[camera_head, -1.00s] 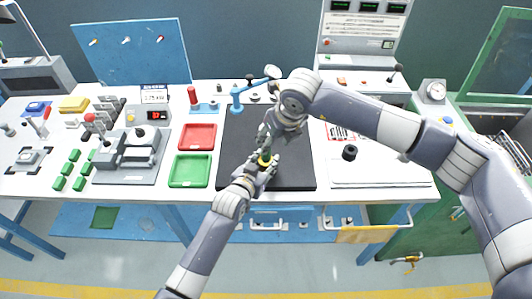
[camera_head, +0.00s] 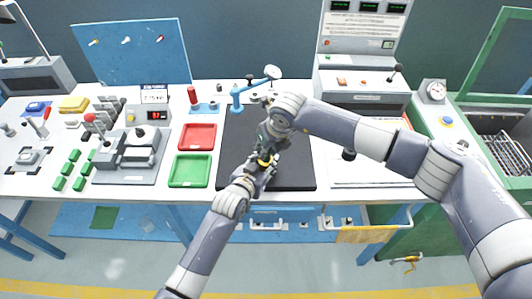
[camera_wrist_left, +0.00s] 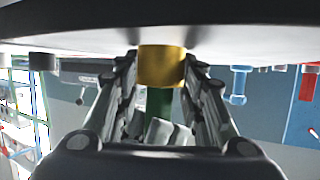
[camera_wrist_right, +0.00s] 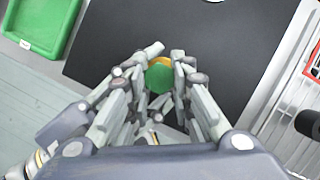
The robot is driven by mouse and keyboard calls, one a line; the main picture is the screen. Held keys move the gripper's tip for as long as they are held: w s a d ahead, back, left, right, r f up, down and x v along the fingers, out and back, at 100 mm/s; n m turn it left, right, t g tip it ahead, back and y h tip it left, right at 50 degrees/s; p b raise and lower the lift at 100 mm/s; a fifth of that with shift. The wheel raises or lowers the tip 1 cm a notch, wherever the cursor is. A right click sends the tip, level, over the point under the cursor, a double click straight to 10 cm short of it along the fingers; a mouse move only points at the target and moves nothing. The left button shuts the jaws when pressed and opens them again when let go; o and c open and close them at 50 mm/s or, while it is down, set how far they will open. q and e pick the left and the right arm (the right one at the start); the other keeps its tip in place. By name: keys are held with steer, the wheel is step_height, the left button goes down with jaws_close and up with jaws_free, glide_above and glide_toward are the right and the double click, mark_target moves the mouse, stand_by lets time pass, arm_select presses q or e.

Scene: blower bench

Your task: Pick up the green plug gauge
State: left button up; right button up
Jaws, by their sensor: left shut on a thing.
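The plug gauge shows in the left wrist view as a gold-yellow cylinder (camera_wrist_left: 162,67) with a green part (camera_wrist_left: 159,103) below it. My left gripper (camera_wrist_left: 160,75) is shut on it, one finger on each side. In the head view my left gripper (camera_head: 262,165) is over the black mat, with a bit of yellow at its tip. My right gripper (camera_wrist_right: 156,70) comes down from above, and its fingers stand on both sides of the gauge's green end (camera_wrist_right: 158,78). Whether they touch it is unclear. The two grippers partly hide the gauge.
The black mat (camera_head: 295,172) lies under both grippers. Left of it are a green tray (camera_head: 188,171) and a red tray (camera_head: 197,137). A blue stand with a dial (camera_head: 238,97) rises behind the grippers. A black knob (camera_head: 348,154) is to the right.

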arm_select(q)
steer(key=shift+f, duration=0.1)
arm_select(e)
jaws_close()
step_height(320, 180, up, 10)
steer(key=shift+r, duration=0.1)
arm_select(q)
steer(key=o, duration=1.3)
